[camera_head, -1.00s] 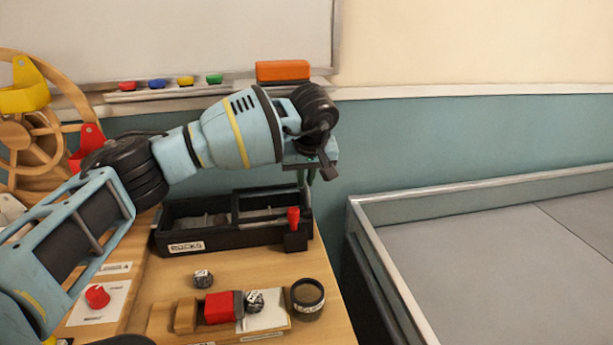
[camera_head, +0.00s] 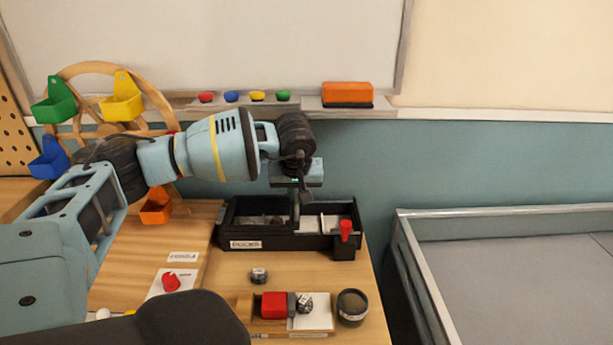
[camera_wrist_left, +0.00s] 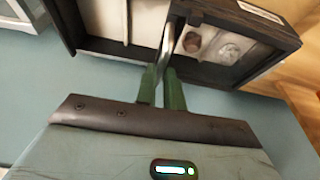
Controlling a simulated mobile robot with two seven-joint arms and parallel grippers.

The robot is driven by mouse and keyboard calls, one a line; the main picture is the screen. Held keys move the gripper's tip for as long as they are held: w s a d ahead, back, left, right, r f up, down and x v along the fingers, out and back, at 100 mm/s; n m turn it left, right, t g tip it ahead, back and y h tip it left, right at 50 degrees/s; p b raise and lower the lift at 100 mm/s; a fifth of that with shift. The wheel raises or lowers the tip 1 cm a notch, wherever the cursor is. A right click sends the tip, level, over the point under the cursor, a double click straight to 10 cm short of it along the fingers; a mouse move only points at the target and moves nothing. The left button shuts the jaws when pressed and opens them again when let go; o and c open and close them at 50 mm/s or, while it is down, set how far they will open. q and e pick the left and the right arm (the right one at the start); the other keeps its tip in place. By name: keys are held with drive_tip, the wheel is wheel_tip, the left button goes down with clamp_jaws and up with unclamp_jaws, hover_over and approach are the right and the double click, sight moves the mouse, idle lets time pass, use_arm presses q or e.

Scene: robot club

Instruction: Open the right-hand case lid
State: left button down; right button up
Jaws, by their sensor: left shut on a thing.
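The black case (camera_head: 300,241) stands at the back of the wooden table, with a left compartment holding rocks and a pale right compartment (camera_head: 318,222). The wrist view also shows the case (camera_wrist_left: 225,25). My left gripper (camera_head: 295,203) points down over the middle of the case, near the divider. In the wrist view my left gripper's green fingers (camera_wrist_left: 161,82) are shut on a thin silvery bar (camera_wrist_left: 167,42) at the divider. I cannot clearly make out the right-hand lid's panel or its angle. My right gripper is not in view.
A red knob (camera_head: 346,229) sits at the case's front right corner. In front are a small rock (camera_head: 259,275), a red block (camera_head: 274,305) and a round dark container (camera_head: 352,306). A grey walled arena (camera_head: 510,270) lies to the right. An orange eraser (camera_head: 347,93) is behind.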

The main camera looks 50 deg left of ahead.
use_arm(q)
drive_tip(key=c, duration=1.5)
unclamp_jaws()
drive_tip(key=shift+r, duration=0.1)
drive_tip(key=v, duration=0.6)
drive_tip(key=shift+s+d+r, duration=0.1)
drive_tip(key=shift+d+r, duration=0.05)
drive_tip(key=shift+r, duration=0.1)
drive_tip(key=shift+s+d+r, duration=0.15)
drive_tip(key=shift+s+r, duration=0.05)
drive_tip(key=shift+r, duration=0.3)
